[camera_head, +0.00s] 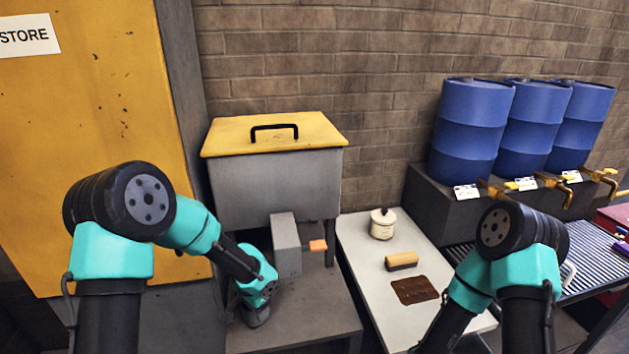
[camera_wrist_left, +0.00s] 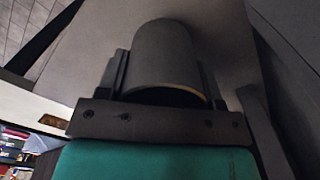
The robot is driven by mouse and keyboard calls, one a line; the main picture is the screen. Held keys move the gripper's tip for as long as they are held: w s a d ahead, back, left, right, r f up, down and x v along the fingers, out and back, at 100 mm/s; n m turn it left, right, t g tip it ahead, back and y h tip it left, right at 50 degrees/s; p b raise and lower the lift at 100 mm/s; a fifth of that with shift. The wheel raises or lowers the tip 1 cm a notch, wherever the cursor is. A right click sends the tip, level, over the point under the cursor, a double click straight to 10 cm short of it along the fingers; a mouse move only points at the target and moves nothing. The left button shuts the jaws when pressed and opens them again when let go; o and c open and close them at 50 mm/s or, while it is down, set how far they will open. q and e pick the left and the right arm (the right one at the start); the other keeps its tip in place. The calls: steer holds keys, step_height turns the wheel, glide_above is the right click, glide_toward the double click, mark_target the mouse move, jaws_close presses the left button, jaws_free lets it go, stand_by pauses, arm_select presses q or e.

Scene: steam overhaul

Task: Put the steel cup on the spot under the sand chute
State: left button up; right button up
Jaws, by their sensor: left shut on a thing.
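The sand chute (camera_head: 286,246) is a grey box-shaped spout below a grey bin with a yellow lid (camera_head: 280,134); an orange handle (camera_head: 318,246) sticks out at its right. My left gripper (camera_head: 256,318) is low over the grey bench, in front and left of the chute, its fingers mostly hidden by my wrist. The left wrist view shows it (camera_wrist_left: 164,88) shut on the dark grey steel cup (camera_wrist_left: 165,52), one finger on each side. The cup is hidden in the head view. I see no marked spot. My right gripper is out of view below the right arm.
The grey bench (camera_head: 310,320) is bare right of my left wrist. A pale table (camera_head: 358,240) beside it holds a cream lidded pot (camera_head: 382,224), a wooden-backed brush (camera_head: 401,261) and a brown patch (camera_head: 414,290). Blue drums (camera_head: 468,130) with taps stand behind right.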

arm_select(q)
steer(key=w+a+n, duration=0.1)
steer(key=w+n, duration=0.1)
steer(key=w+a+n, duration=0.1)
steer(key=w+n, duration=0.1)
steer(key=n, duration=0.1)
steer(key=w+a+f+n, duration=0.1)
steer(key=w+a+n, duration=0.1)
steer(key=shift+w+n, duration=0.25)
steer(key=shift+n, duration=0.05)
steer(key=shift+d, duration=0.1)
